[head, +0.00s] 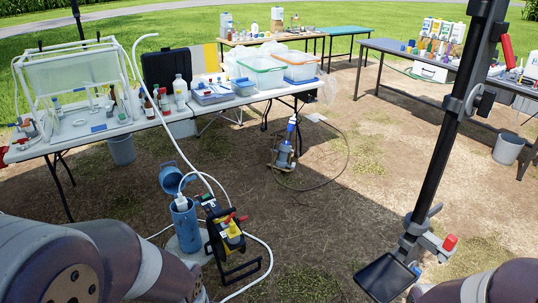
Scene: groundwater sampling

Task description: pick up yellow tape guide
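A black-framed reel (240,262) stands on the ground in front of me, just right of a blue well casing with its lid open (185,224). A yellow part (231,237) shows inside the reel's frame, with red pieces near its top. I cannot tell whether this yellow part is the tape guide, as it is small in view. My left arm fills the lower left and my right arm the lower right corner. No fingertips of either gripper show.
A white hose arches from the left table (150,127) to the casing and loops around the reel. A pump-like device (284,156) stands farther back. A black post (447,115) with a dark square plate (385,277) rises at right. Bare ground lies between.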

